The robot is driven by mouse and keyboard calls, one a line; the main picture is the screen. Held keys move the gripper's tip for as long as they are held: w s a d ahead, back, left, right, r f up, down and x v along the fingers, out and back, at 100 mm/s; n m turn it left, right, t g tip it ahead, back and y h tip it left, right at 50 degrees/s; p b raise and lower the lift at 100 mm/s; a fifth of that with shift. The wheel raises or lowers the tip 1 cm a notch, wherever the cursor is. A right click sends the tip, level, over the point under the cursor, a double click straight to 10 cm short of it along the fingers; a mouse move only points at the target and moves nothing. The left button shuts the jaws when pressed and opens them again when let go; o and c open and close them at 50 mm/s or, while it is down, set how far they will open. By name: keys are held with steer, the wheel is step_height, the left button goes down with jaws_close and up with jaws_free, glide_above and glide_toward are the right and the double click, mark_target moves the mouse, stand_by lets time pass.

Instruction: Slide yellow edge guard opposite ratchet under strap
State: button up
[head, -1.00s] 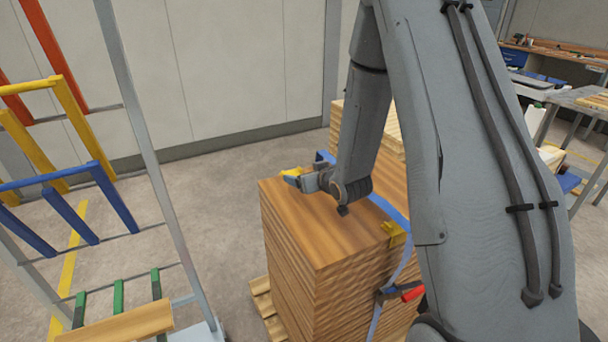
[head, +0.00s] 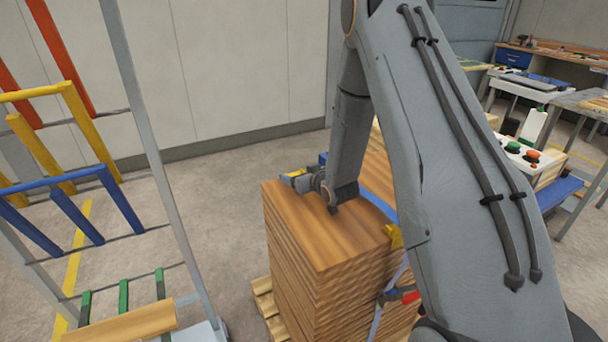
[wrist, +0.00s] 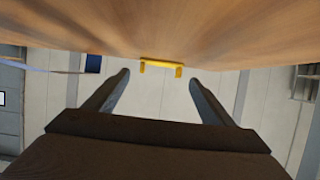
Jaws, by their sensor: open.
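The stack of boards (head: 325,240) stands with a blue strap (head: 378,204) across its top. The yellow edge guard opposite the ratchet shows at the stack's far edge in the wrist view (wrist: 161,64), apart from the blue strap piece at left. In the head view my gripper (head: 291,181) is at that far top edge and mostly hides this guard. My gripper is open, its two fingers on either side of the guard in the wrist view, with no clear contact. Another yellow guard (head: 394,237) sits at the near edge, above the ratchet with a red handle (head: 410,296).
A rack with coloured bars (head: 85,200) stands to the left, with floor between it and the stack. A wall (head: 230,75) is behind. Workbenches and a control box with buttons (head: 522,152) are at the right. My arm hides the stack's right side.

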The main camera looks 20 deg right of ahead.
steer(key=shift+x, duration=1.05)
